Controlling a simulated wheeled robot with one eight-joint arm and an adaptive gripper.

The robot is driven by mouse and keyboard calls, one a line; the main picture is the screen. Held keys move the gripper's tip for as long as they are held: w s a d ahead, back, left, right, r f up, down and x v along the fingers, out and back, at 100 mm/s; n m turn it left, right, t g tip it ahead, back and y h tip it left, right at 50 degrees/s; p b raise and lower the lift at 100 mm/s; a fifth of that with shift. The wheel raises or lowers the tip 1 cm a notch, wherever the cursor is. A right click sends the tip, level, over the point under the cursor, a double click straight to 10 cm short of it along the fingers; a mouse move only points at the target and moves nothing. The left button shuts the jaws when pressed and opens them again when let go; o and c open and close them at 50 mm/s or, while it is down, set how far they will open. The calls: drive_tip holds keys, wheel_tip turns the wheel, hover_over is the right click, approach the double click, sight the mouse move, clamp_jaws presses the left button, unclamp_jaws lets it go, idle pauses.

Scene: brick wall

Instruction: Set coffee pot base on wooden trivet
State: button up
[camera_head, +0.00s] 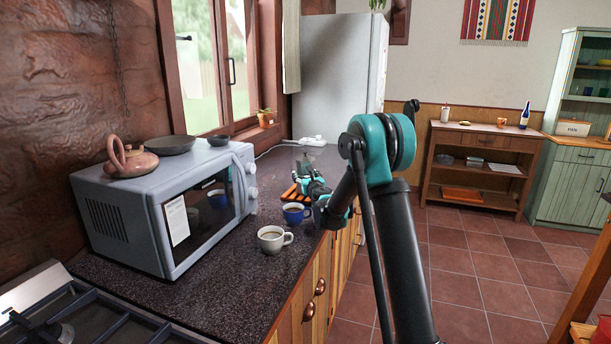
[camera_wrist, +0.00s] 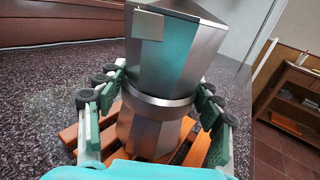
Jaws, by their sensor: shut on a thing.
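In the wrist view, a faceted silver metal coffee pot (camera_wrist: 165,65) stands close to upright between the fingers of my gripper (camera_wrist: 158,90). The fingers are shut on it from both sides, around its middle. The wooden trivet (camera_wrist: 195,152), made of orange-brown slats, lies on the counter under the pot's base. I cannot tell whether the base touches the slats. In the head view, my gripper (camera_head: 312,185) is over the far part of the counter, beside the trivet (camera_head: 290,193).
A microwave (camera_head: 160,205) is at the left. A fridge (camera_head: 335,75) stands behind.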

drive_tip(key=shift+f, duration=0.25)
drive_tip(key=o, duration=1.9)
drive_tip(key=v, duration=1.2)
drive_tip(key=shift+f, duration=0.1)
